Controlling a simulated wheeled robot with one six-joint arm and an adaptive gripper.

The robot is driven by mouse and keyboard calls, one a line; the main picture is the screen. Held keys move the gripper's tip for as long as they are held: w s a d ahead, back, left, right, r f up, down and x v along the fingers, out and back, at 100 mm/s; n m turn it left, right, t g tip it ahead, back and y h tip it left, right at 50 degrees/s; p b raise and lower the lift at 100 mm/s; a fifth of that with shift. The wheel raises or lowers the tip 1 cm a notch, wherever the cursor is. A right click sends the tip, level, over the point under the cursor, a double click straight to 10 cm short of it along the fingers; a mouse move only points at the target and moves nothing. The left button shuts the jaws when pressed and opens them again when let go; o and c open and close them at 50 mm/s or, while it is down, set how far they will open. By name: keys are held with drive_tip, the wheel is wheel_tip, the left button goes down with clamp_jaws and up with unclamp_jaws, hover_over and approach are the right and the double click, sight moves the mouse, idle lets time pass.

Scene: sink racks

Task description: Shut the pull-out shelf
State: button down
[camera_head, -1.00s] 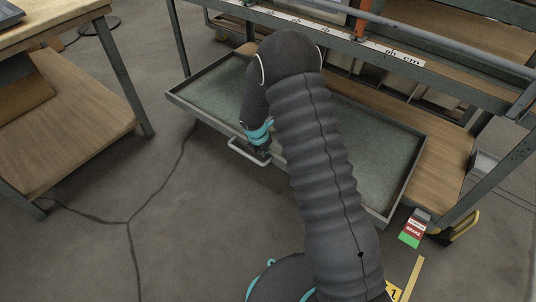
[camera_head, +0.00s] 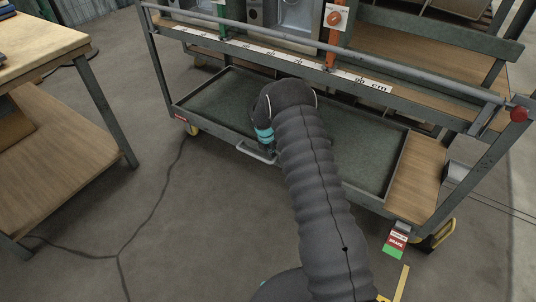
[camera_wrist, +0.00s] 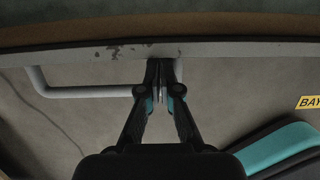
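The pull-out shelf (camera_head: 360,150) is a shallow grey-green tray low in the cart. In the head view its front edge now lies nearly level with the cart's front. Its pale bar handle (camera_head: 256,154) sits at the front edge, left of my arm. My gripper (camera_wrist: 161,66) is at the right end of the handle (camera_wrist: 85,92) in the wrist view, fingers together, tips at the shelf's front edge. The fingers cross the bar and hide part of it; they do not look clamped around it. Whether the tips touch the front face is unclear.
A wooden table (camera_head: 60,150) stands at the left. The cart's upper rail with a ruler strip (camera_head: 285,60) runs above the shelf. A brake tag (camera_head: 395,243) hangs at the cart's right front corner. A cable (camera_head: 150,205) lies on the otherwise open floor.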

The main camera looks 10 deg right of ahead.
drive_tip(key=shift+w+d+r, duration=0.15)
drive_tip(key=shift+w+d, duration=0.2)
drive_tip(key=shift+w, duration=0.05)
drive_tip(key=shift+a, duration=0.1)
drive_tip(key=s+a+r, duration=0.4)
drive_tip(key=s+r, duration=0.1)
drive_tip(key=r, duration=0.4)
drive_tip(key=shift+s+a+r, duration=0.2)
drive_tip(key=shift+s+a, duration=0.05)
drive_tip(key=shift+a, duration=0.15)
